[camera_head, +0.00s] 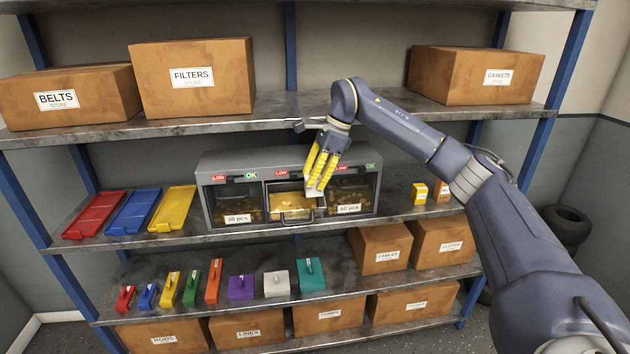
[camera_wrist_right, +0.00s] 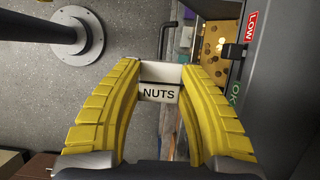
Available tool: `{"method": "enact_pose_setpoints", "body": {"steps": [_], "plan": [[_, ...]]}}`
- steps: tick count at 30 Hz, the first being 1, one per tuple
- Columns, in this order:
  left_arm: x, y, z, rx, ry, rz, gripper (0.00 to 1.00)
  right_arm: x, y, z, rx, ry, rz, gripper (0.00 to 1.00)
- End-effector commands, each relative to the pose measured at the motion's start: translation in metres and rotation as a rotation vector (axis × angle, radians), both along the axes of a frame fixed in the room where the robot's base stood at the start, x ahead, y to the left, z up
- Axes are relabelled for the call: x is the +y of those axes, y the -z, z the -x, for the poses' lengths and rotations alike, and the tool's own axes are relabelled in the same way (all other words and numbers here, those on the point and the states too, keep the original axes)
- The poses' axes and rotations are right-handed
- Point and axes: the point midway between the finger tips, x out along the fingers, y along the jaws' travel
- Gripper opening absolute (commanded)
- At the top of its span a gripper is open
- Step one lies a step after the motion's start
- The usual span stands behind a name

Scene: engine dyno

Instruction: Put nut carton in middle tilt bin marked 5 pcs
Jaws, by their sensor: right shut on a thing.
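The grey bin unit (camera_head: 208,190) stands on the middle shelf with three bins side by side. Its middle tilt bin (camera_head: 290,203) is tipped open and shows gold-coloured pieces inside; I cannot read its count label. My right gripper (camera_head: 318,186) is shut on the white nut carton (camera_head: 314,195), held just in front of and above the right part of the middle bin. In the right wrist view the carton (camera_wrist_right: 159,92) reads NUTS and sits between the yellow fingertips (camera_wrist_right: 160,72). The open bin (camera_wrist_right: 214,42) shows beyond it, up and right. My left gripper is not in view.
The side bins, marked 30 pcs (camera_head: 238,219) and 60 pcs (camera_head: 348,209), look closed. Coloured trays (camera_head: 133,212) lie left of the unit and two small boxes (camera_head: 420,193) stand right of it. The upper shelf (camera_head: 300,112) runs close above the unit.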

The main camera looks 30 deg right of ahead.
Motion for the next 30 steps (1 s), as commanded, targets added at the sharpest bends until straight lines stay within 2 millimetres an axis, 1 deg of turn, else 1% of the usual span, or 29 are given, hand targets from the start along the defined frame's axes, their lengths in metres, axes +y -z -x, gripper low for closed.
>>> {"method": "enact_pose_setpoints", "body": {"steps": [15, 21, 30], "plan": [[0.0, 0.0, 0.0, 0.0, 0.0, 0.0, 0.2, -0.014, 0.009, -0.04, 0.0, 0.0, -0.002, 0.01], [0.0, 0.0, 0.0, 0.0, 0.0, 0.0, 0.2, -0.015, 0.027, -0.039, 0.0, -0.002, 0.0, 0.01], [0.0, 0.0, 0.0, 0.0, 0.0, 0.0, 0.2, -0.015, 0.048, -0.039, 0.001, 0.0, 0.0, 0.01]]}}
